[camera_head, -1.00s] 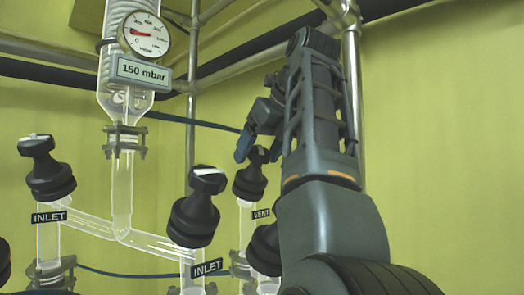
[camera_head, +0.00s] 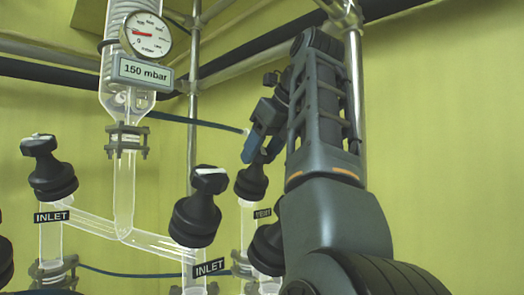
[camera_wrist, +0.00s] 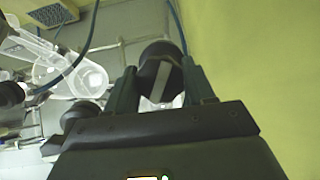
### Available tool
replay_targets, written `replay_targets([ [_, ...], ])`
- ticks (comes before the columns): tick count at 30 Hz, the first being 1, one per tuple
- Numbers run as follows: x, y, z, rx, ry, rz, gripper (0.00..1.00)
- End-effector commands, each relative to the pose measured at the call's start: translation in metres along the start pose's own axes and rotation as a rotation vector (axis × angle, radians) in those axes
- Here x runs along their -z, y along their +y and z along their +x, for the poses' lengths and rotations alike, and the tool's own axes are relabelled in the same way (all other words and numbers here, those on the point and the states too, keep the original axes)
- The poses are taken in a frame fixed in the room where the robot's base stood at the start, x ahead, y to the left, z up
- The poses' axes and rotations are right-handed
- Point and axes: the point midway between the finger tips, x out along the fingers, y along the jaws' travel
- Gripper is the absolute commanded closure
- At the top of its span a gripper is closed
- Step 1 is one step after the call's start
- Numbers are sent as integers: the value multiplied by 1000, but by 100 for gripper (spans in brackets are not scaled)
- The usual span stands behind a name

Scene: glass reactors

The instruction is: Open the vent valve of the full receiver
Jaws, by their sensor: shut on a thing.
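The vent valve (camera_head: 251,184) is a black knob on a glass neck, with a small VENT label (camera_head: 262,213) beside it. My gripper (camera_head: 258,150) is at the top of this knob, its blue-grey fingers reaching down to it. In the wrist view the black knob (camera_wrist: 158,66) with a pale stripe sits between the two fingers (camera_wrist: 158,88), which are shut on it. The knob's top is partly hidden by the fingers in the head view. The receivers' bodies and fill levels are not visible in the head view.
Two black INLET valves (camera_head: 198,207) (camera_head: 48,168) stand to the left on glass branches. A gauge (camera_head: 145,35) above a 150 mbar plate (camera_head: 146,72) hangs on the glass column. Another black knob (camera_head: 268,248) is partly behind my arm. Metal poles (camera_head: 354,90) stand close to the arm.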

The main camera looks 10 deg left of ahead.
Motion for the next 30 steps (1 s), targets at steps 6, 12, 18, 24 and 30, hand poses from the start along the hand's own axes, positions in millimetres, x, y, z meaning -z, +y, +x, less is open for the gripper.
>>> replay_targets([
  [6, 0, 0, -1, -45, 0, -165, 77],
  [12, 0, -1, -1, -93, 0, -348, 77],
  [18, 0, -1, -1, -143, 1, -533, 77],
  [24, 0, -1, -1, -191, 2, -717, 77],
  [30, 1, -2, -1, -240, 4, -900, 77],
])
